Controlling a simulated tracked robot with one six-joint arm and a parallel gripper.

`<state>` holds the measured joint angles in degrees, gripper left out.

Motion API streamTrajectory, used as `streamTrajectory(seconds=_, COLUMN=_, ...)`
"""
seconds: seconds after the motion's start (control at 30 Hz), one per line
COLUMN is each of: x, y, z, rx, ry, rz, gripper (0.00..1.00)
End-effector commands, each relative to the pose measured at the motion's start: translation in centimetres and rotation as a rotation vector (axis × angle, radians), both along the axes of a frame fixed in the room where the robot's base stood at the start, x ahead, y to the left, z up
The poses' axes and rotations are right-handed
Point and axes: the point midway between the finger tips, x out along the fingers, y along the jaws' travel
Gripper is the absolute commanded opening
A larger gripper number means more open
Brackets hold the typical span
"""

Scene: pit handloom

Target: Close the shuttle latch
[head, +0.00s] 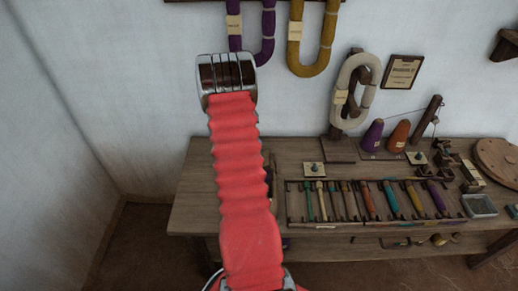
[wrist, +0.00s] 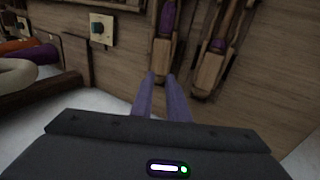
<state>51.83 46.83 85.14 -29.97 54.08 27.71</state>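In the wrist view, a wooden shuttle-like piece (wrist: 163,45) with a purple part inside lies on the plank surface, its near end just beyond my fingertips. A second, similar wooden piece (wrist: 208,72) lies to its right. I cannot make out which part is the latch or how it stands. My gripper (wrist: 160,78) has two purple fingers, a narrow gap apart, with nothing clearly held between them. I cannot tell whether the fingers touch the wood. In the head view, my red-sleeved arm rises at the left and covers part of the bench; my gripper does not show there.
The wooden bench (head: 205,188) carries a rack (head: 375,223) of several coloured bobbins. A small plate with a dark knob (wrist: 102,28) sits left of the shuttle pieces. A white skein (head: 345,95) and cones (head: 398,136) stand behind the rack. The bench's left end looks clear.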

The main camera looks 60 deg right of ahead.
Motion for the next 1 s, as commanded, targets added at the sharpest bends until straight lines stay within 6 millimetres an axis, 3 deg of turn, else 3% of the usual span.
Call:
streamTrajectory(seconds=0.1, x=0.8, y=0.4, z=2.0, rx=-0.002, ry=-0.001, rz=0.001, gripper=0.14)
streamTrajectory(seconds=0.3, x=1.6, y=1.0, z=4.1, rx=0.000, ry=0.000, rz=0.001, gripper=0.14)
streamTrajectory(seconds=1.0, x=1.8, y=1.2, z=4.5, rx=0.001, ry=0.000, rz=0.000, gripper=0.14)
